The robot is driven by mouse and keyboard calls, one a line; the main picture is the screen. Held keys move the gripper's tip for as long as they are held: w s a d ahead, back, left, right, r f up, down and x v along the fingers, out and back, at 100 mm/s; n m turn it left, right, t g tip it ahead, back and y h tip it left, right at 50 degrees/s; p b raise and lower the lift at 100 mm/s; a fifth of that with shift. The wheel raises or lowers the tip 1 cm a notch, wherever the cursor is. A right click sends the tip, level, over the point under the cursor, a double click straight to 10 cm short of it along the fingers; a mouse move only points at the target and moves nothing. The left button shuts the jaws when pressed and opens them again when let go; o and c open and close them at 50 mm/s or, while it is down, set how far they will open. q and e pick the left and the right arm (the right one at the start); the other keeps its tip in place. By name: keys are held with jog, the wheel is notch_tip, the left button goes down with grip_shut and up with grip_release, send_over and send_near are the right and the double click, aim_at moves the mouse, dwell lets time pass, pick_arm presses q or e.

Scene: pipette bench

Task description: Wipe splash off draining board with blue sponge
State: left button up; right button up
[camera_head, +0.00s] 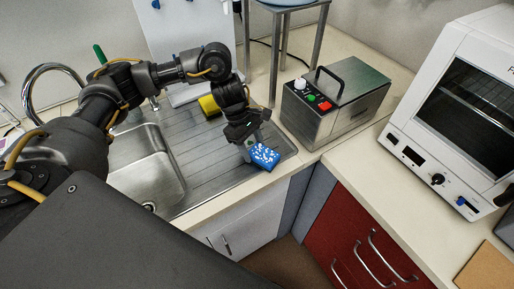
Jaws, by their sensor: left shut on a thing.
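The blue sponge (265,157) has white speckles on it and sits at the front right corner of the draining board (200,160). My left gripper (252,146) reaches down over it from above and is shut on it. The sponge looks low, at or very near the board, but I cannot tell whether it touches. The board is grey ribbed metal to the right of the sink basin (146,170). No splash shows clearly on the visible part of the board; the area under the gripper and sponge is hidden. My right gripper is out of view.
A yellow sponge (208,106) lies at the back of the board. A metal box with a handle and coloured buttons (335,110) stands right of the board. A white oven (455,110) stands farther right. A metal stand (284,50) rises behind. The counter's front edge is close to the sponge.

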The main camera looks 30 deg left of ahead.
pick_arm(q)
jog(key=r, duration=0.1)
jog(key=r+p, duration=0.1)
jog(key=shift+s+a+r, duration=0.1)
jog(key=shift+s+r, duration=0.2)
jog(key=shift+r, duration=0.05)
notch_tip(320, 180, up, 2)
jog(key=shift+w+r+p, duration=0.1)
jog(key=shift+w+p, duration=0.05)
jog(key=shift+p, duration=0.55)
jog(key=shift+r+p, duration=1.05)
jog(key=shift+r, duration=0.6)
jog(key=shift+a, duration=0.1)
jog(key=shift+f, duration=0.1)
